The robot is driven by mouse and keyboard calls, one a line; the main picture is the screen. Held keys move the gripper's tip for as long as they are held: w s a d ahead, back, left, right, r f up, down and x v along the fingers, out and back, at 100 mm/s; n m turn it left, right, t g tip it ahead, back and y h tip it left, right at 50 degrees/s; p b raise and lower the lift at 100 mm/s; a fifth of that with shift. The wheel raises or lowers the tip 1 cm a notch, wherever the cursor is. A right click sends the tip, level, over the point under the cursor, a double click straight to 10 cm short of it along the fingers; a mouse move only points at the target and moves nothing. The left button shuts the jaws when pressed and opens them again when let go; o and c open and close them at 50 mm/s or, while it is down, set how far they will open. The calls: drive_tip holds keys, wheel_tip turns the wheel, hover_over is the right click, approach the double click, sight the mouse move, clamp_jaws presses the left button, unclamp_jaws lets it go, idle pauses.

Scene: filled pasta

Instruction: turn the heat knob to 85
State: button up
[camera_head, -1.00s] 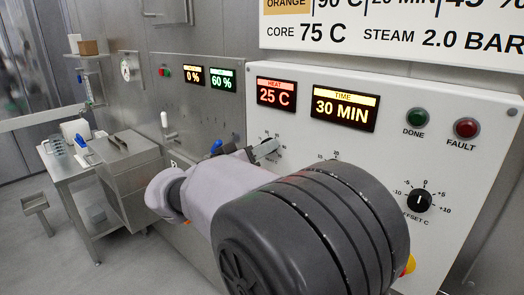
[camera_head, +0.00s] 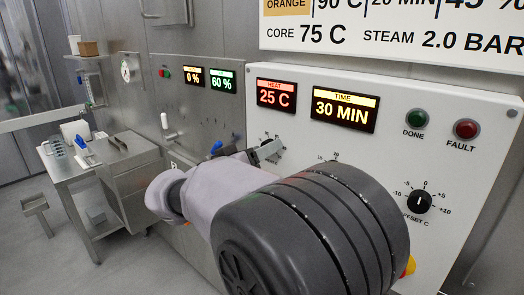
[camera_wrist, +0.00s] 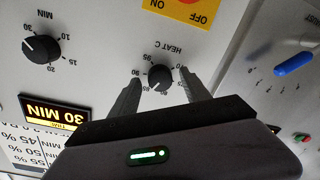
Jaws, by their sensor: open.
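The heat knob (camera_wrist: 159,77) is a round black dial with a number scale around it on the white panel. In the wrist view it sits between the two fingers of my gripper (camera_wrist: 157,75), which are open on either side of it; I cannot tell whether they touch it. In the head view my gripper (camera_head: 266,151) is at the panel below the heat display, and my arm hides most of the knob. The heat display (camera_head: 276,94) reads 25 C.
The time display (camera_head: 344,108) reads 30 MIN, and its knob (camera_wrist: 42,48) is beside the heat knob. The offset knob (camera_head: 419,201) is at the right of the panel. A blue handle (camera_wrist: 294,63) sticks out from the neighbouring steel panel.

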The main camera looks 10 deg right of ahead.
drive_tip(key=p+v, duration=0.5)
drive_tip(key=v, duration=1.2)
drive_tip(key=shift+a, duration=0.2)
